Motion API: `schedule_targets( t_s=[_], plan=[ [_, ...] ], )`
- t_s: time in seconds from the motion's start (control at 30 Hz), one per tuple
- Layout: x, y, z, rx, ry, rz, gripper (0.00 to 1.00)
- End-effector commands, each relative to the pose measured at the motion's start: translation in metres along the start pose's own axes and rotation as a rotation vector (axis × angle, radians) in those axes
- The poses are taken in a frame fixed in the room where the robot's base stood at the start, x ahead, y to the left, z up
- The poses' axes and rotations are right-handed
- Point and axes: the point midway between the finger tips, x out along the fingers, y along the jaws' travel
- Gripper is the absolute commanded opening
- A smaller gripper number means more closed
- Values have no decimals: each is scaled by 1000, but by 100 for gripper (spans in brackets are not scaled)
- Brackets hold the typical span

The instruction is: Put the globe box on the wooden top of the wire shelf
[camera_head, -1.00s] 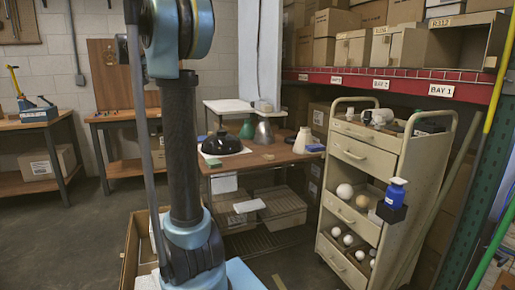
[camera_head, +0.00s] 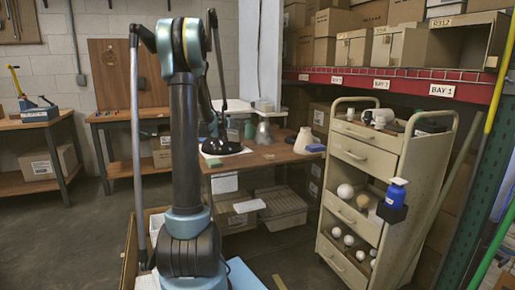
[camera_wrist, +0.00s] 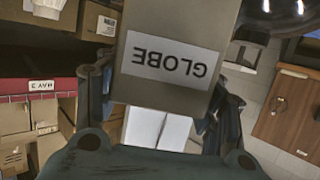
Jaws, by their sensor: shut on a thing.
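The globe box (camera_wrist: 168,62) is a grey-brown box with a white label reading GLOBE, upside down in the wrist view. My gripper (camera_wrist: 160,95) is shut on it, with one dark finger on each side. In the head view I cannot make out the box or the fingers; my arm covers that region. What I take for the wire shelf's wooden top (camera_head: 277,154) is the brown surface right of my arm, with bins on a wire level below. The box's height over any surface cannot be told.
On the wooden top are a black shade (camera_head: 221,146), a pale cone-shaped piece (camera_head: 303,141) and a blue item (camera_head: 315,148). A beige drawer cart (camera_head: 357,190) stands to the right. Boxes fill the red-edged rack (camera_head: 390,82) behind. The wooden top's middle front looks clear.

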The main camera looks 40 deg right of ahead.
Motion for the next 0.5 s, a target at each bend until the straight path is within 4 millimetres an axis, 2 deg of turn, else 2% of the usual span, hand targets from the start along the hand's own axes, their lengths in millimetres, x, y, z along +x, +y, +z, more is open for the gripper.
schedule_targets(
  t_s=[0.03,0.1,0.2,0.5],
  plan=[
    [6,12,6,4,1,12,27],
    [10,22,12,8,1,22,27],
    [15,29,18,10,1,30,27],
    [28,30,60,10,1,31,27]
  ],
)
